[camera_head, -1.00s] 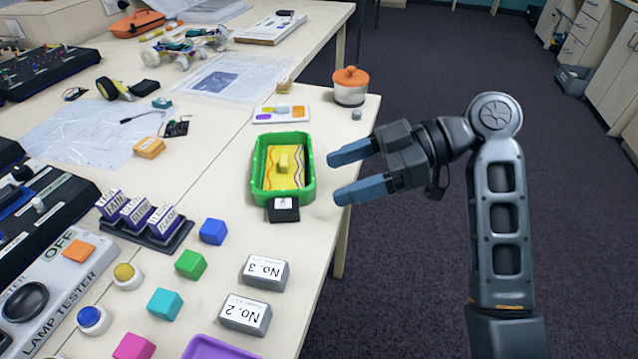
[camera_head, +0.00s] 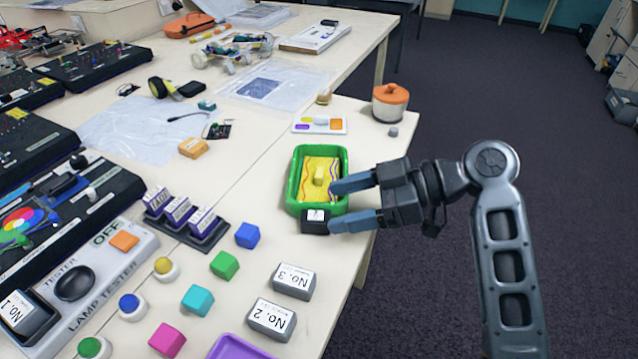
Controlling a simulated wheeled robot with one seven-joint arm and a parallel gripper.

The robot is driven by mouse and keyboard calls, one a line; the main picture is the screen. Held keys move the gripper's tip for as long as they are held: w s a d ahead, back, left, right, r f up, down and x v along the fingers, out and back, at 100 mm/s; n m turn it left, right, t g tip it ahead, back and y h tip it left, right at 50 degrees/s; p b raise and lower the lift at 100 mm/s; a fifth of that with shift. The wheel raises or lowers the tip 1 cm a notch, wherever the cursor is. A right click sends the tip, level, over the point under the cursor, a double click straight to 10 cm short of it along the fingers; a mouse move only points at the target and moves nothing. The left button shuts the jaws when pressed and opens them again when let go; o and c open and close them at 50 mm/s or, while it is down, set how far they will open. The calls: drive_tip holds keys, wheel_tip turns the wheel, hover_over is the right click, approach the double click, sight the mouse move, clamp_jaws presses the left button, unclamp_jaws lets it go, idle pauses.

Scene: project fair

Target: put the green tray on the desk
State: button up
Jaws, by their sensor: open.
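The green tray (camera_head: 298,178) lies on the cream desk (camera_head: 248,190) near its right edge. It has raised green walls, a yellow floor with wavy lines and a yellow block (camera_head: 319,175) inside. A small black block with a white label (camera_head: 315,221) stands at the tray's near end. My gripper (camera_head: 338,207) is open, with two blue-grey fingers pointing left. The upper finger overlaps the tray's right wall in the picture and the lower one overlaps the black block. I cannot tell whether they touch. Nothing is between the fingers except part of the tray's near right corner in view.
An orange-lidded pot (camera_head: 390,103) and a white palette (camera_head: 320,125) stand beyond the tray. Grey blocks No. 3 (camera_head: 294,281) and No. 2 (camera_head: 271,319), coloured cubes and a lamp tester (camera_head: 84,284) crowd the near desk. Open floor lies right of the desk.

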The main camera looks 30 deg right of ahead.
sight(316, 212)
drive_tip(key=x, duration=0.5)
drive_tip(key=shift+a+f+p, duration=0.1)
drive_tip(key=shift+a+p, duration=0.05)
drive_tip(key=shift+p, duration=0.25)
drive_tip(key=shift+c, duration=0.2)
clamp_jaws()
drive_tip(key=shift+w+r, duration=0.1)
drive_tip(key=shift+r, duration=0.85)
wheel_tip(316, 212, up, 3)
drive_tip(key=shift+f+b, duration=0.25)
drive_tip(key=shift+b, duration=0.05)
drive_tip(key=w+r+b+v, duration=0.1)
drive_tip(key=v, duration=1.2)
drive_tip(key=shift+r, duration=0.4)
